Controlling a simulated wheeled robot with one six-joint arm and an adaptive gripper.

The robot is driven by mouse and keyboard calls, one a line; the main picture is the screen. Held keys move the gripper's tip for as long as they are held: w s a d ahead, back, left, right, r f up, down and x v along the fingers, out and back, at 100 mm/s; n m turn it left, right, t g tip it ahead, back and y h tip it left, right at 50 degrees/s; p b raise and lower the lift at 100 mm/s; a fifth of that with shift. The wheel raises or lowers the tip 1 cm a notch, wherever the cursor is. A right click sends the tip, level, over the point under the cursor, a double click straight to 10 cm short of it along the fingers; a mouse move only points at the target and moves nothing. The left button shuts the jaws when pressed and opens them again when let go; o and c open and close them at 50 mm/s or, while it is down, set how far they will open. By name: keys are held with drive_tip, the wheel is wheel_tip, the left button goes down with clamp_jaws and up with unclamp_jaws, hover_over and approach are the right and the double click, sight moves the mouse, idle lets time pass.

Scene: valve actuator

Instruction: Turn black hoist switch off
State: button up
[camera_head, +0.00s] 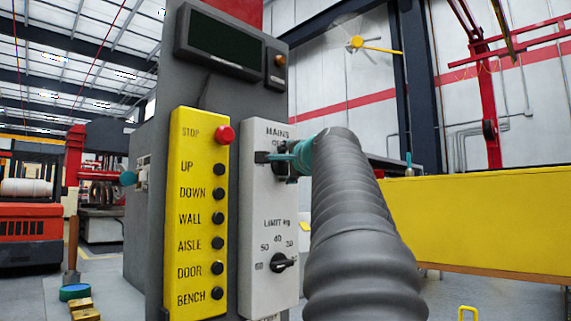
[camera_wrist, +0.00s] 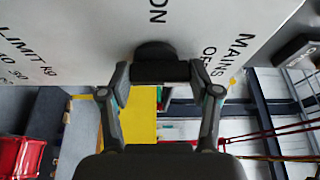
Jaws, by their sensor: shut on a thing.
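The black hoist switch (camera_wrist: 156,52) is a round-based knob with a bar grip on the white MAINS panel (camera_head: 258,205). In the wrist view, my gripper (camera_wrist: 158,73) is shut on its bar, one finger on each side. ON is printed above the knob there, and MAINS and OFF to its right. In the head view, my gripper (camera_head: 283,158) reaches the panel just under the MAINS label and covers most of the switch. I cannot tell exactly which mark the switch points to.
A black LIMIT kg dial (camera_head: 284,263) sits lower on the same panel. A yellow button panel (camera_head: 198,220) with a red STOP button (camera_head: 225,135) stands to the left. A dark display (camera_head: 222,45) is above. A yellow beam (camera_head: 480,225) lies behind on the right.

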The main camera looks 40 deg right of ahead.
drive_tip(key=shift+m, duration=0.5)
drive_tip(key=o, duration=1.1)
drive_tip(key=shift+o, duration=0.2)
drive_tip(key=v, duration=1.2)
drive_tip(key=shift+r, duration=0.15)
